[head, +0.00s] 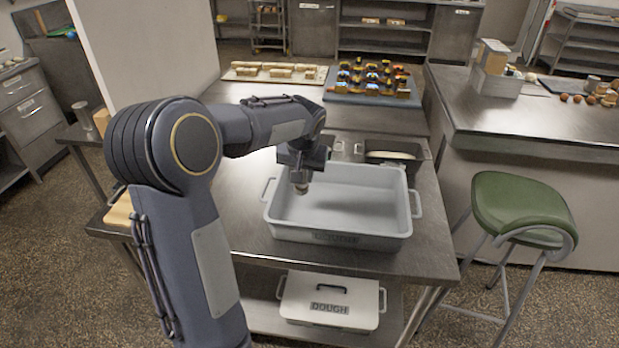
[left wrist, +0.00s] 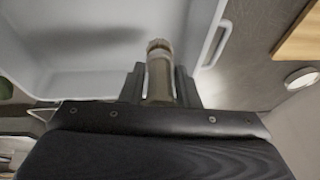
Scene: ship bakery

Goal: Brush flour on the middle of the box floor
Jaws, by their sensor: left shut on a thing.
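The light grey box (head: 385,243) stands open on the steel table, with a label on its front wall. Its inside looks pale and empty; I cannot make out flour on its floor. My left gripper (head: 300,178) is over the left part of the box, pointing down. It is shut on a brownish, cylinder-like handle, which I take for the brush (left wrist: 158,78). The brush's tip shows just below the fingers in the head view (head: 301,189). I cannot tell whether it touches the box. In the left wrist view the box wall (left wrist: 213,40) is beside the gripper. My right gripper is not in view.
A lidded box marked DOUGH (head: 330,300) sits on the shelf below. Smaller bins (head: 395,158) stand behind the open box. Trays of bread (head: 275,73) and pastries (head: 372,83) lie farther back. A green stool (head: 518,203) stands to the right.

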